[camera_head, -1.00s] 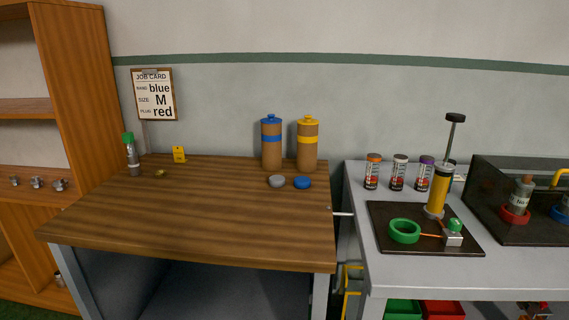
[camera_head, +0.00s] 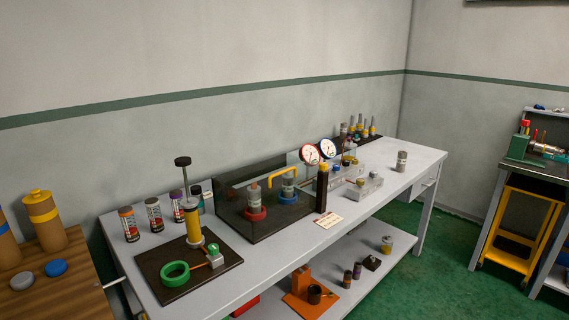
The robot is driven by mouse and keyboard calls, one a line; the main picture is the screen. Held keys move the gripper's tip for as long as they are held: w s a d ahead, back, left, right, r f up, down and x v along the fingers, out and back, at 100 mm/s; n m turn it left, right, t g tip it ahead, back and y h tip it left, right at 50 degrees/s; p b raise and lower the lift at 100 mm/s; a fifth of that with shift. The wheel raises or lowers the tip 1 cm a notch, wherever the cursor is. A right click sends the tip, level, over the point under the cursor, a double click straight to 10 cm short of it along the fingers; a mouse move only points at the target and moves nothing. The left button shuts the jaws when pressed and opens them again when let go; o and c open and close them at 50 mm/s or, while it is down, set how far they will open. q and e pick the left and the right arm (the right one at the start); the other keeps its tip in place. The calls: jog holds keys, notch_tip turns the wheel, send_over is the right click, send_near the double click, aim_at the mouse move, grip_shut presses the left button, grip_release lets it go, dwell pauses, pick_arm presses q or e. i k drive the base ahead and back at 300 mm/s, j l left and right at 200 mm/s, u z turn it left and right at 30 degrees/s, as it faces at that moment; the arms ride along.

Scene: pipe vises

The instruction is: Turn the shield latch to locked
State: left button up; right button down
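A dark see-through shield box (camera_head: 240,203) stands on the grey bench. A yellow bar handle (camera_head: 284,171) is at its top. Inside or behind its panel, a bottle sits in a red ring (camera_head: 256,213) and another in a blue ring (camera_head: 287,197). A dark upright post (camera_head: 322,188) with an orange-yellow top stands at the box's right end. I cannot tell whether this post is the latch, or whether the latch is locked. Neither of my grippers is in view.
The grey bench (camera_head: 355,203) runs diagonally to the right. A black mat (camera_head: 165,264) holds a yellow pump and green ring. Two round gauges (camera_head: 310,154) stand behind clear blocks. A wooden table (camera_head: 70,285) is at left. Green floor (camera_head: 440,260) is free at right.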

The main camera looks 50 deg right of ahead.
aim_at(322, 166)
jog(key=z, duration=1.85)
jog(key=u, duration=0.65)
jog(key=i+l+u, duration=0.15)
jog(key=l+u, duration=0.2)
jog(key=u, duration=0.15)
jog(key=i+l+u, duration=0.1)
jog(key=l+u, duration=0.8)
jog(key=l, duration=0.4)
